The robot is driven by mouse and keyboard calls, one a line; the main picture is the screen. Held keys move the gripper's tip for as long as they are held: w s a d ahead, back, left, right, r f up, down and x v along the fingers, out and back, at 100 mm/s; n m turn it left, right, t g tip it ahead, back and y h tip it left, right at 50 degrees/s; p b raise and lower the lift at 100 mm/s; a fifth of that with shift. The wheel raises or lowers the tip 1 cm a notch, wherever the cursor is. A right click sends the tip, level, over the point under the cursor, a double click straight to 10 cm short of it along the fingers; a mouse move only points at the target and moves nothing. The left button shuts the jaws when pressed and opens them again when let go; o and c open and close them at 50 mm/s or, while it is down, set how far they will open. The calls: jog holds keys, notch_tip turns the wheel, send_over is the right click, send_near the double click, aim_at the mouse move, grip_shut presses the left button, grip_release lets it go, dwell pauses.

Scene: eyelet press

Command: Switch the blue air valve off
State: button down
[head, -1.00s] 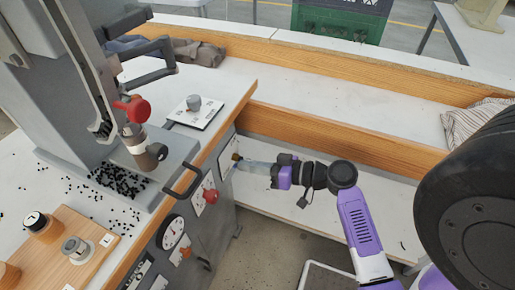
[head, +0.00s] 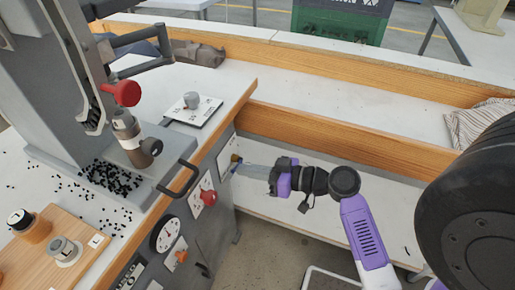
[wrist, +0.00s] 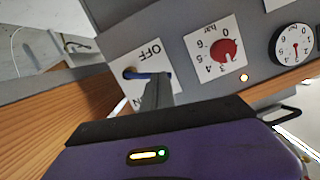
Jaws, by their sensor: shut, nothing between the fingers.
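The blue air valve handle (wrist: 147,75) shows in the wrist view, on a white plate (wrist: 128,88) marked OFF above it and ON, partly hidden, below it. In the head view the plate (head: 225,157) is on the machine's side face, and a bit of blue handle (head: 233,170) shows. My gripper (head: 241,168) is shut and empty, its fingertips right at the handle. The fingers (wrist: 158,92) cover part of the handle in the wrist view; I cannot tell whether they touch.
Beside the valve on the machine are a red pressure knob (wrist: 223,53), a round gauge (wrist: 293,44) and a black bar handle (head: 180,180). A wooden ledge (head: 330,147) runs behind my arm. A white shelf (head: 300,212) lies below it.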

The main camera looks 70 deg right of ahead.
jog(key=shift+a+f+n+b, duration=0.25)
jog(key=shift+f+n+b, duration=0.25)
jog(key=shift+b, duration=0.65)
jog(key=shift+r, duration=0.15)
